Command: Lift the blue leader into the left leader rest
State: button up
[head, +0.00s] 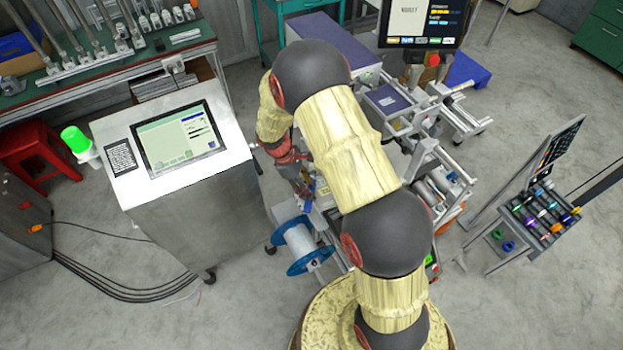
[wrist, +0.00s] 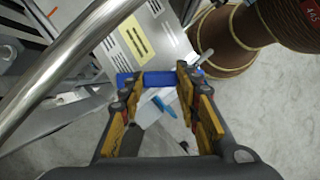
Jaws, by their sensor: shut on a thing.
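The blue leader (wrist: 158,79) is a short, bright blue piece between my fingertips in the wrist view. My gripper (wrist: 157,86) is shut on it, with a finger at each end. In the head view my gripper (head: 303,186) is small and partly covered by my arm, beside the machine and above the white reel with blue flanges (head: 300,246). A lighter blue, narrow piece (wrist: 164,107) shows below the leader between the fingers. I cannot make out which part is the left leader rest.
A shiny metal tube (wrist: 62,68) runs close along the left of the wrist view. A console (head: 172,160) stands left of the machine in the head view.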

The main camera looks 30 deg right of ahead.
aim_at(309, 202)
jog(key=n+p, duration=0.1)
jog(key=s+r+n+p, duration=0.1)
jog(key=r+n+t+p, duration=0.1)
jog(key=n, duration=0.1)
jog(key=shift+s+d+r+h, duration=0.2)
jog(key=shift+s+d+h, duration=0.1)
jog(key=shift+h, duration=0.1)
jog(key=n, duration=0.1)
jog(key=n+t+p, duration=0.1)
jog(key=shift+s+a+r+n, duration=0.15)
jog(key=shift+s+r+n, duration=0.15)
jog(key=shift+s, duration=0.05)
jog(key=shift+s+a+f+n+t+p, duration=0.15)
jog(key=shift+s+n+t+p, duration=0.1)
jog(key=shift+n+t+p, duration=0.25)
notch_tip(309, 202, down, 10)
jog(key=b, duration=0.8)
jog(key=shift+r, duration=0.2)
jog(key=shift+f+b, duration=1.3)
jog(key=shift+f, duration=0.1)
jog(key=o, duration=1.3)
jog(key=shift+o, duration=0.2)
